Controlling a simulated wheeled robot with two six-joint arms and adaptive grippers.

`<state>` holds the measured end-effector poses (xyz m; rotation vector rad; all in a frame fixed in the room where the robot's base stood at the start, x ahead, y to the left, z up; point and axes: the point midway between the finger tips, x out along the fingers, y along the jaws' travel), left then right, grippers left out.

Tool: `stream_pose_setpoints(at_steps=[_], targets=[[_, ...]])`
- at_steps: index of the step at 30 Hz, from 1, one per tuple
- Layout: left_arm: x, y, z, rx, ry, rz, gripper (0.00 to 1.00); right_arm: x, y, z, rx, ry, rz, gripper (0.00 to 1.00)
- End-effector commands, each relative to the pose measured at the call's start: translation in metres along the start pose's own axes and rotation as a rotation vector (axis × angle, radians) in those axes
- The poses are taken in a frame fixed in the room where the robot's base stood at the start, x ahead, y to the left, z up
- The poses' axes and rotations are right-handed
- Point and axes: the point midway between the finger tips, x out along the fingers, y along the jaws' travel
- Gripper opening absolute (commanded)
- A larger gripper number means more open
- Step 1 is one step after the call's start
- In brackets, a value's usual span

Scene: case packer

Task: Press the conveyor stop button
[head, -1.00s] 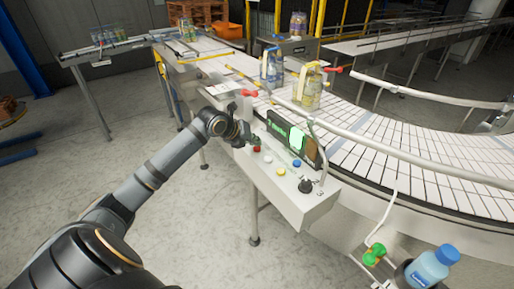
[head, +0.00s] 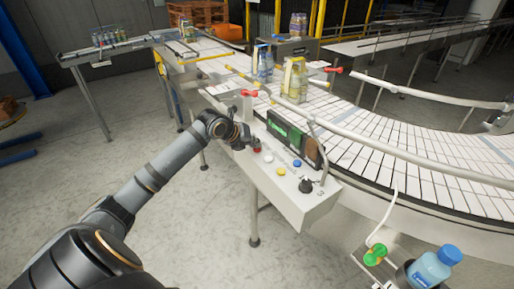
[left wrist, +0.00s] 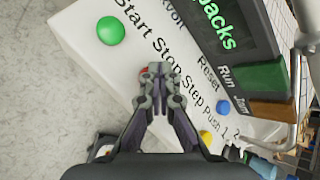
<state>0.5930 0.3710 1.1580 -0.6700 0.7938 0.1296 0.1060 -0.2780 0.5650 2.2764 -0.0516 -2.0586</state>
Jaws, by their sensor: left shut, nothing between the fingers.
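The red stop button (head: 257,149) is on the white sloped control panel (head: 290,205). My left gripper (head: 249,143) is shut and empty, its fingertips right at the red button. In the left wrist view the closed fingertips (left wrist: 158,70) cover most of the red button (left wrist: 143,71), below the printed "Stop" label. I cannot tell whether it is pressed in. The green start button (left wrist: 110,30) is up and left of the fingers. The blue button (head: 297,163) and yellow button (head: 281,171) are further right. My right gripper is not in view.
A display box (head: 290,138) stands behind the buttons, and a black knob (head: 306,185) is at the panel's right end. The curved conveyor (head: 370,160) carries a yellow pack (head: 295,80) and blue bottles (head: 263,63). A blue-capped bottle (head: 432,268) stands lower right.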

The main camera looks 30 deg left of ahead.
Motion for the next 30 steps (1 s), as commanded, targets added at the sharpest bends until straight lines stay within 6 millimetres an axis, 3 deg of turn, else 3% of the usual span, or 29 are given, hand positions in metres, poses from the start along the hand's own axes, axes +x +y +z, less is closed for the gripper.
stream_pose_setpoints(at_steps=[30], targets=[[-0.021,-0.015,0.015,0.000,0.000,0.000,0.00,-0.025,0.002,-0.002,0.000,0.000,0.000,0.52]])
